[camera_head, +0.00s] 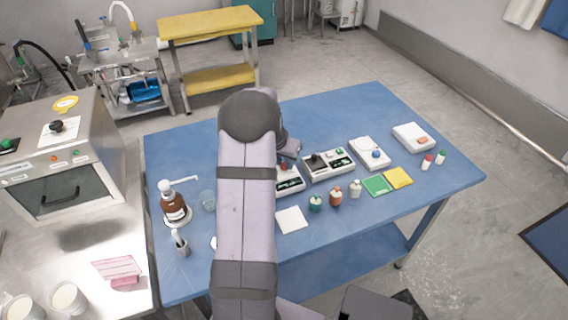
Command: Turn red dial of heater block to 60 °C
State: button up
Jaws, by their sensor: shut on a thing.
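My gripper (289,150) shows only in part beyond the end of my arm, above the left end of the row of devices. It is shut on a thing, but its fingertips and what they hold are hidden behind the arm. Just below it, a white and black block (290,181) is partly covered by my arm; small red marks show on it, but I cannot make out its dial or reading. A similar block (328,164) with a black knob stands to its right. No label is readable as a heater block.
A white device with a blue knob (370,153) and one with an orange-red part (412,137) stand farther right on the blue table (360,105). Small bottles (335,197), green and yellow pads (398,177), and a brown pump bottle (173,204) stand nearer. The back of the table is clear.

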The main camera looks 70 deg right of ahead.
dwell(0.3)
jog(key=o, duration=1.1)
jog(key=shift+c, duration=0.2)
jog(key=shift+r, duration=0.1)
jog(key=b+v, duration=0.2)
jog(key=v, duration=0.5)
jog(key=shift+r, duration=0.1)
